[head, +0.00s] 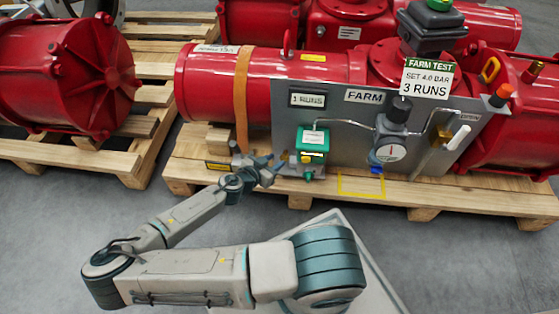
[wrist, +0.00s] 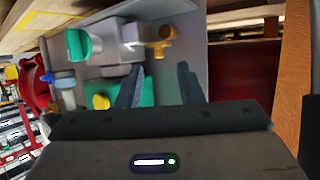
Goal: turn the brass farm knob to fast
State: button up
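A small T-shaped brass knob (wrist: 160,42) sticks out of the side of a silver block (wrist: 130,40) in the wrist view. In the head view the brass knob is small and partly hidden beside my gripper (head: 274,166). The block joins a green box (head: 313,142) on the grey panel (head: 340,125) marked FARM. In the wrist view my gripper (wrist: 160,84) is open, its two fingers apart with nothing between them. The brass knob lies beyond the fingertips, apart from them. I cannot read any speed marking by the knob.
A green round knob (wrist: 78,43) and a yellow button (wrist: 101,101) are close by. A gauge (head: 388,152) with a dark-topped regulator and a white-handled valve (head: 458,138) stand further right. The red actuator (head: 335,68) rests on a wooden pallet (head: 420,192). Grey floor lies in front.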

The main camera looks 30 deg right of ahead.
aim_at(284, 155)
jog(key=shift+b+x, duration=0.45)
jog(key=shift+x, duration=1.45)
grip_shut()
jog(key=shift+s+r+n+y+p, duration=0.1)
jog(key=shift+s+n+y+p, duration=0.05)
jog(key=shift+n+y+p, duration=0.2)
jog(key=n+t+p, duration=0.1)
jog(key=n+t+y+p, duration=0.2)
jog(key=t+p, duration=0.1)
jog(key=shift+s+d+r+n, duration=0.15)
jog(key=shift+s+d+n, duration=0.1)
jog(key=shift+s+d, duration=0.15)
jog(key=n+t+y+p, duration=0.1)
jog(key=n+y+p, duration=0.1)
jog(key=p, duration=0.1)
jog(key=shift+s+d+t+y, duration=0.15)
jog(key=shift+t+y, duration=0.1)
jog(key=shift+t, duration=0.15)
jog(key=shift+n+t+y+p, duration=0.3)
jog(key=shift+n+y+p, duration=0.2)
jog(key=shift+n+p, duration=0.2)
jog(key=shift+f, duration=0.2)
